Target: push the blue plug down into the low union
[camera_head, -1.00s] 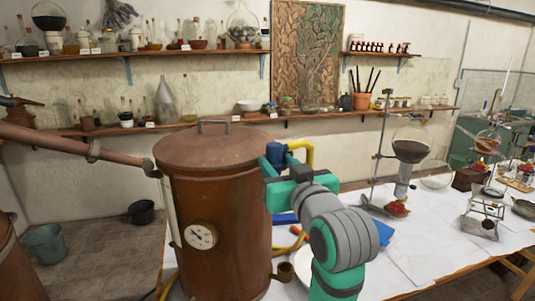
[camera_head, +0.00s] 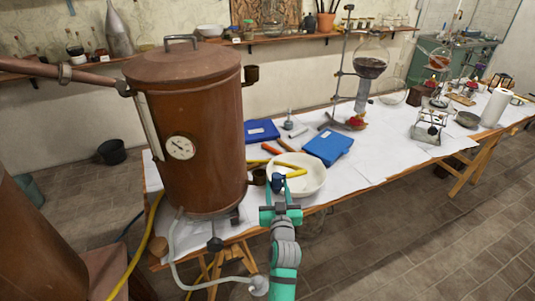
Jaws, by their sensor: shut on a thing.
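The blue plug (camera_head: 278,182) is held between the fingers of my teal gripper (camera_head: 279,188), which is shut on it. A yellow bent tube (camera_head: 296,174) comes off the plug to the right. The low union (camera_head: 259,177) is a small brown cup fitting on the lower right side of the copper still (camera_head: 200,130). In the picture the plug is just right of the union and appears apart from it. I cannot tell their difference in depth or height. The plug's lower end is hidden by the gripper.
A similar upper fitting (camera_head: 251,75) sticks out high on the still. A white bowl (camera_head: 312,182) stands behind the gripper. Blue boxes (camera_head: 328,147) and small tools lie on the white-covered table (camera_head: 370,170). A pale hose (camera_head: 178,265) loops below the still. Floor is open at front right.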

